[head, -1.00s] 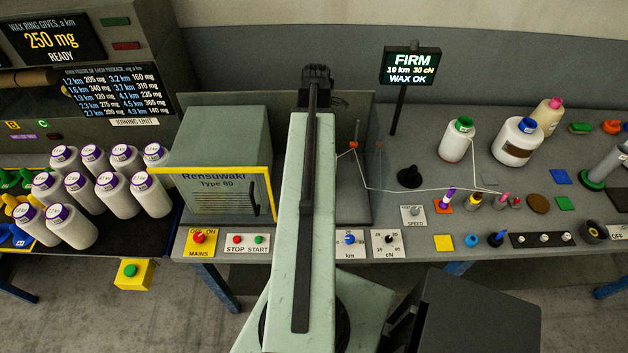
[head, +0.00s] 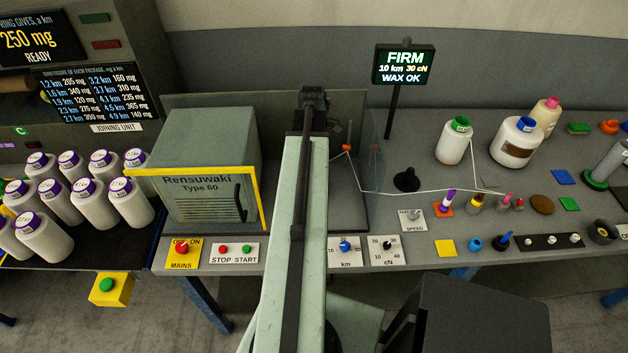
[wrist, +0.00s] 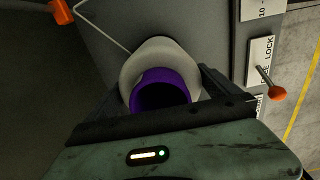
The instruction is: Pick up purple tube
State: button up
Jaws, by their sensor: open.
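In the wrist view a white yarn package with a purple tube (wrist: 163,92) is seen end-on, its dark hollow facing me. My gripper (wrist: 160,98) is open, with its dark jaws on either side of the package's near end; I cannot tell whether they touch it. In the head view my gripper (head: 314,98) is at the far end of my arm, by the grey machine, and my arm hides this package. Several white packages with purple tube ends (head: 78,187) stand at the left. A small purple-topped piece (head: 449,198) stands on an orange square.
The Rensuwaki box (head: 205,165) with a yellow edge stands just left of my arm. A sign on a post (head: 403,65) and a black cone (head: 407,180) are to the right. An orange-knobbed lever (wrist: 277,92) is right of the jaws. A white thread (head: 420,191) crosses the bench.

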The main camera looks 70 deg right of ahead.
jog(key=shift+f, duration=0.2)
jog(key=c, duration=1.7)
jog(key=shift+r+p, duration=0.1)
jog(key=shift+p, duration=0.2)
notch_tip(320, 180, up, 10)
jog(key=p, duration=0.9)
jog(key=shift+p, duration=0.4)
